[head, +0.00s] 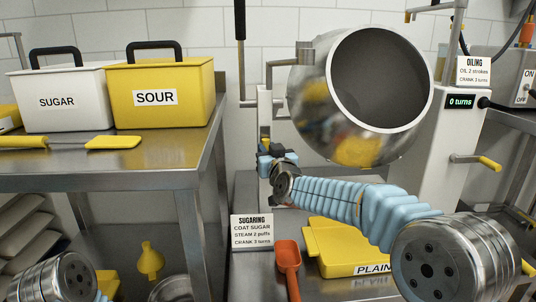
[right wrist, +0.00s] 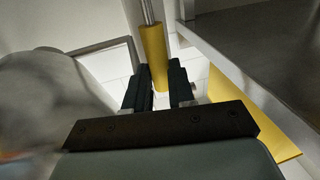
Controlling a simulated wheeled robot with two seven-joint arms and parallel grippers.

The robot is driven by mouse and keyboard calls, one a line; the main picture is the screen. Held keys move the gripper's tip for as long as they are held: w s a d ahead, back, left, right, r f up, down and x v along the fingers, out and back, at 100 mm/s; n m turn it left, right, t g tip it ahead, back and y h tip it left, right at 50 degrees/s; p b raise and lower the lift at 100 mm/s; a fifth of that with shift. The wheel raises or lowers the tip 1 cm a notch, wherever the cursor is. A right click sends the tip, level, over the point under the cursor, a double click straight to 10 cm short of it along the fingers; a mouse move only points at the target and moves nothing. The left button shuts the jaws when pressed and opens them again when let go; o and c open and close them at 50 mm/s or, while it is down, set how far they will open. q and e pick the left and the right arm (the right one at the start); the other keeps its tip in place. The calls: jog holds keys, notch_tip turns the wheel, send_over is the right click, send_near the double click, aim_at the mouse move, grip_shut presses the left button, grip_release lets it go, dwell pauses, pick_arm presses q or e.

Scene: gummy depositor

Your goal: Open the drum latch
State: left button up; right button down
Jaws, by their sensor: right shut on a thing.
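The steel drum (head: 308,105) is tilted, with its round mouth and white rim facing forward right. My right arm reaches across below it. My right gripper (head: 266,150) is at the left side of the drum's stand. In the right wrist view, a yellow grip on a metal rod (right wrist: 155,52) sits between the two dark fingers (right wrist: 162,88), which are shut on it. In the head view the grip is mostly hidden by the gripper. I cannot tell how far the latch has turned. Part of my left arm shows at the lower left; its gripper is out of frame.
A steel table (head: 120,172) at left holds the SUGAR bin (head: 60,85) and SOUR bin (head: 155,75). A yellow PLAIN container (head: 335,240) and orange scoop (head: 288,258) lie below my right arm. A yellow-handled crank (head: 487,162) sticks out at right.

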jog(key=shift+s+f+n+t+y+b, duration=0.4)
jog(key=shift+s+t+b, duration=0.5)
jog(key=shift+b, duration=1)
jog(key=shift+s+f+n+t+y+b, duration=0.2)
jog(key=shift+s+f+t+y+b, duration=0.35)
jog(key=shift+t+b, duration=0.95)
jog(key=shift+s+f+n+t+y+b, duration=0.3)
jog(key=shift+s+f+t+b, duration=0.45)
jog(key=shift+b, duration=1.5)
jog(key=shift+s+r, duration=0.15)
jog(key=shift+r, duration=0.05)
jog(key=c, duration=0.9)
grip_release()
jog(key=shift+c, duration=0.2)
jog(key=v, duration=0.7)
jog(key=shift+s, duration=0.25)
jog(key=shift+f, duration=0.15)
